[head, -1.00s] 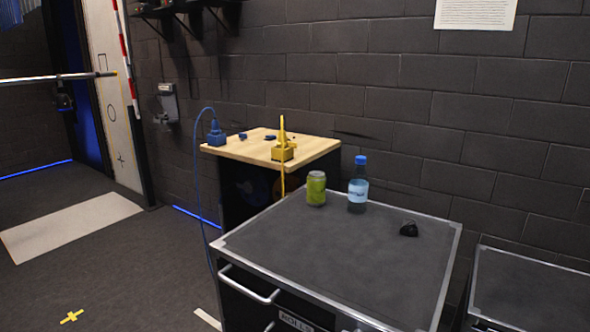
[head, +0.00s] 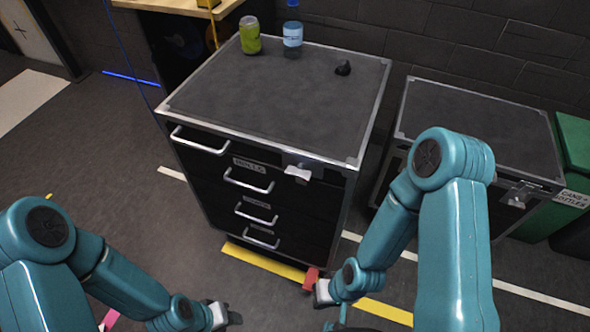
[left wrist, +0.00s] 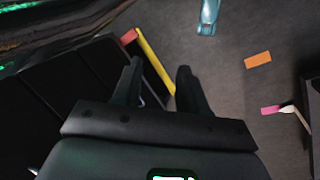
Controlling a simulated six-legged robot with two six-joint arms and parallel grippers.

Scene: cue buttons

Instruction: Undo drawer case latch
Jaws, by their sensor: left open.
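The black drawer case (head: 270,92) stands in the middle of the head view, with several drawers with pale handles on its front. Its metal latch (head: 298,173) sits at the upper right of the front, just under the top rim; I cannot tell its exact state. My left gripper (head: 228,318) is low in the head view, below and in front of the case, apart from the latch. In the left wrist view it (left wrist: 158,75) is open and empty over the floor, beside a dark case front. My right gripper (head: 322,292) is low too, its fingers hard to make out.
A green can (head: 250,36), a blue-capped bottle (head: 292,34) and a small black object (head: 343,68) stand on the case. A second case (head: 478,122) and a green bin (head: 574,155) are to the right. Yellow tape (head: 262,262) marks the floor.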

